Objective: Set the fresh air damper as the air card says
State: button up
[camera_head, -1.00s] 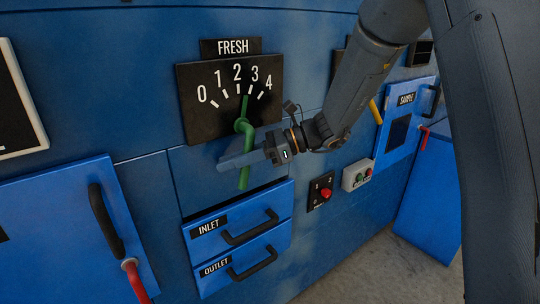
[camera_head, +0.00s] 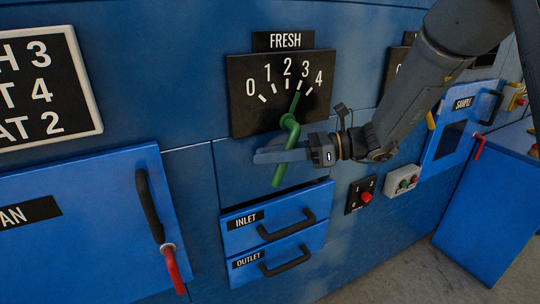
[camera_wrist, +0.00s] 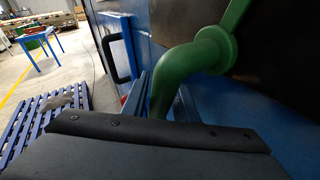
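The FRESH damper (camera_head: 240,120) has a black 0 to 4 scale plate and a green lever (camera_head: 278,172). Its pointer lines up at about the 3 mark. The lever's lower handle slants down to the left. My gripper (camera_head: 284,155) is at this handle, and its fingers reach past it to the left. In the wrist view the green handle (camera_wrist: 172,75) runs down between the fingers, which appear closed on it; its lower part is hidden by the gripper body. The air card (camera_head: 42,85), white-framed at the left, is cut off; it shows line ends "H 3", "T 4" and "AT 2".
Below are INLET (camera_head: 255,232) and OUTLET (camera_head: 248,266) drawers with black handles. A blue door (camera_head: 85,240) with a black handle and red lever stands at the left. A red-knobbed switch (camera_head: 362,194) and a button box (camera_head: 403,181) are at the right.

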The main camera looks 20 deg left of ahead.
jog(key=shift+w+d, duration=0.1)
jog(key=shift+d, duration=0.1)
jog(key=b+v, duration=0.2)
jog(key=v, duration=0.5)
jog(key=shift+d, duration=0.3)
jog(key=s+d+f+n+h, duration=0.6)
jog(key=s+d+f+h, duration=0.25)
jog(key=d+f, duration=0.3)
jog(key=s+d+f+n+t+h, duration=0.2)
jog(key=s+d+n+h, duration=0.1)
jog(key=d+n, duration=0.3)
jog(key=s+d+f+n+t+h, duration=0.2)
jog(key=d+f+n+h, duration=0.1)
jog(key=d, duration=0.8)
jog(key=n+h, duration=0.1)
jog(key=n, duration=0.1)
jog(key=shift+s+f+n+t, duration=0.3)
jog(key=shift+s+n, duration=0.05)
jog(key=shift+n, duration=0.05)
